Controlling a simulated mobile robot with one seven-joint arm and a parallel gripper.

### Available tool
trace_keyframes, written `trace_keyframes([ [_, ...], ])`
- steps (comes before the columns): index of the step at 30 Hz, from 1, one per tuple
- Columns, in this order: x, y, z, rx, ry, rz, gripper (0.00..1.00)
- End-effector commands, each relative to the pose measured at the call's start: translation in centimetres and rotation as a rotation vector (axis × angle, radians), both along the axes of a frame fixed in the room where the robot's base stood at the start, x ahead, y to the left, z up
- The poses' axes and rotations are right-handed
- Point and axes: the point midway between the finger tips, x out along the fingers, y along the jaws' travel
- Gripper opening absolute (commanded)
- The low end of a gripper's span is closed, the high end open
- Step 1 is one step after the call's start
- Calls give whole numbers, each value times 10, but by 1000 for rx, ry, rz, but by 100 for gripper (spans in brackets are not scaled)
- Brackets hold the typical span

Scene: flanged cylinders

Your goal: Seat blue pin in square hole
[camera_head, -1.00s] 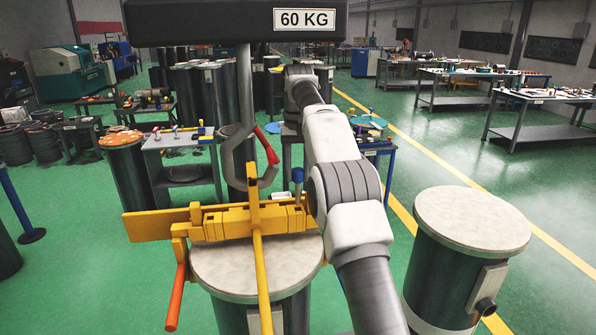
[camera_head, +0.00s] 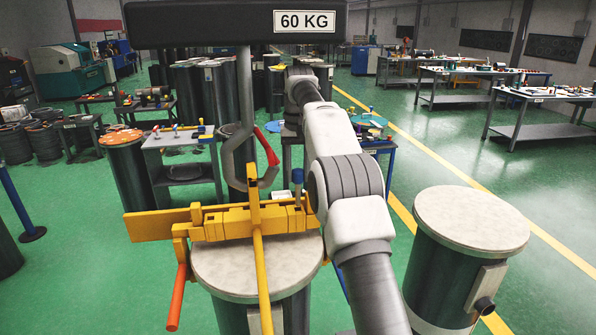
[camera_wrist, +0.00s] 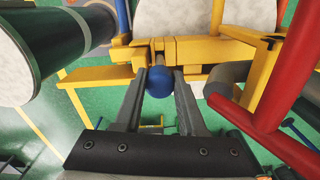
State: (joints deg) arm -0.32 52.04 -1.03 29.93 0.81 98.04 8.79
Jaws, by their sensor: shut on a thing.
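The blue pin (camera_head: 298,177) stands upright at the right end of the yellow clamp fixture (camera_head: 225,219) in the head view. In the wrist view, its round blue head (camera_wrist: 159,82) sits between the two grey fingers of my gripper (camera_wrist: 163,88), which are shut on it. A grey shaft runs from the head toward the yellow fixture (camera_wrist: 205,49). The square hole itself is hidden, so I cannot tell how deep the shaft sits. My gripper is mostly hidden behind my arm in the head view.
The fixture lies across a pale-topped dark cylinder (camera_head: 255,270). A grey hook (camera_head: 240,165) with a red latch hangs under the 60 KG block (camera_head: 235,22). Another flanged cylinder (camera_head: 470,220) stands at the right. A red bar (camera_wrist: 280,75) is close at right in the wrist view.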

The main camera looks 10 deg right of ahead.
Motion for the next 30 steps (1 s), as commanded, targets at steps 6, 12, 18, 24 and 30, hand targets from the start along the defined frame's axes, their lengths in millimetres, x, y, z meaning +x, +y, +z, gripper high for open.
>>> trace_keyframes([
  [6, 0, 0, 1, 0, -2, 0, 0],
  [12, 0, 0, 1, 0, -2, 0, 0],
  [18, 0, 0, -1, 0, -1, 0, 0],
  [24, 0, 0, -5, 0, -1, 0, 0],
  [30, 0, 0, -9, 0, -1, 0, 0],
])
